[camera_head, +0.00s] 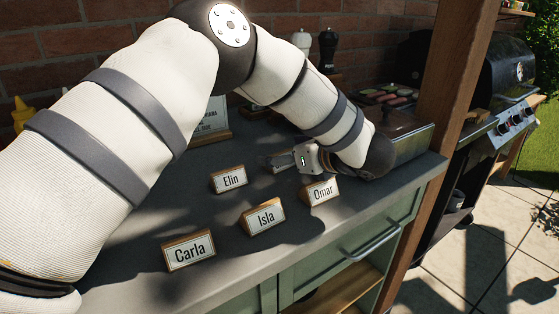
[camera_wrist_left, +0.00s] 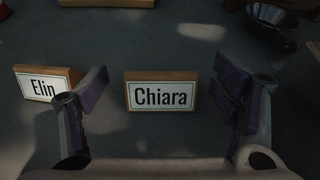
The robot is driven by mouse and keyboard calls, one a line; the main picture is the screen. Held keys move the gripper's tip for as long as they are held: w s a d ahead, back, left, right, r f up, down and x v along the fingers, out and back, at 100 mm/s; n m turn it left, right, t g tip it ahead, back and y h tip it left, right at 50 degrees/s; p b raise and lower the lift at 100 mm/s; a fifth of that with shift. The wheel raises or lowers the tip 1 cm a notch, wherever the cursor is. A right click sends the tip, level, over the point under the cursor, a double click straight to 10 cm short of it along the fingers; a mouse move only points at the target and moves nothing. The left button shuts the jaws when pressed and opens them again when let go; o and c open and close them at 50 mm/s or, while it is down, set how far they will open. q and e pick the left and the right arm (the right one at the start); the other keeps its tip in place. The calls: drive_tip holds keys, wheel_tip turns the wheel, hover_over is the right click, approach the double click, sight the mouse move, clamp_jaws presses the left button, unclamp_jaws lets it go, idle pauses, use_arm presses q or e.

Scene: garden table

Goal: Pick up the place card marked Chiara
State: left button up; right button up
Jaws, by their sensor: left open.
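The Chiara place card (camera_wrist_left: 161,92) stands upright on the grey counter in the left wrist view, a white label in a wooden block. My left gripper (camera_wrist_left: 168,95) is open, with one finger on each side of the card and a gap on both sides. My right gripper is in neither view.
The Elin card (camera_head: 228,179) stands just left of the gripper. The Omar card (camera_head: 320,192), Isla card (camera_head: 263,217) and Carla card (camera_head: 189,250) stand nearer the counter's front edge. A metal tray (camera_head: 413,146) is at the right.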

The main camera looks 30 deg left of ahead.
use_arm(q)
drive_tip(key=c, duration=1.1)
drive_tip(key=shift+c, duration=0.2)
